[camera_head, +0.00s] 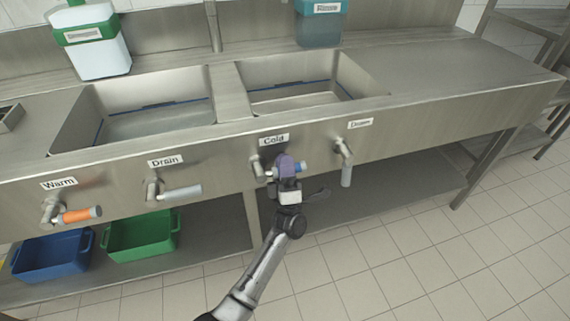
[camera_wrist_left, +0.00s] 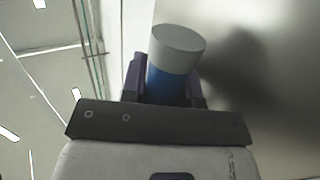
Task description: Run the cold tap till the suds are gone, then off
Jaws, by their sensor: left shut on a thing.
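The cold tap (camera_head: 258,168) sits on the sink front under the "Cold" label (camera_head: 274,140). Its lever points right, roughly level, and its blue grip also shows in the left wrist view (camera_wrist_left: 172,86) with a pale grey end. My left gripper (camera_head: 287,166) is shut on this lever and its purple fingers hide part of it. The right basin (camera_head: 300,88) and the left basin (camera_head: 150,105) each have a blue line along the inner wall. I cannot make out suds in either. No water stream is discernible. My right gripper is not in view.
The warm tap (camera_head: 78,214) has an orange grip. The left drain lever (camera_head: 182,192) points right; the right drain lever (camera_head: 346,175) hangs down. A green-topped detergent container (camera_head: 98,58) and a teal rinse container (camera_head: 320,28) stand behind. Blue (camera_head: 52,258) and green (camera_head: 142,238) crates sit below.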

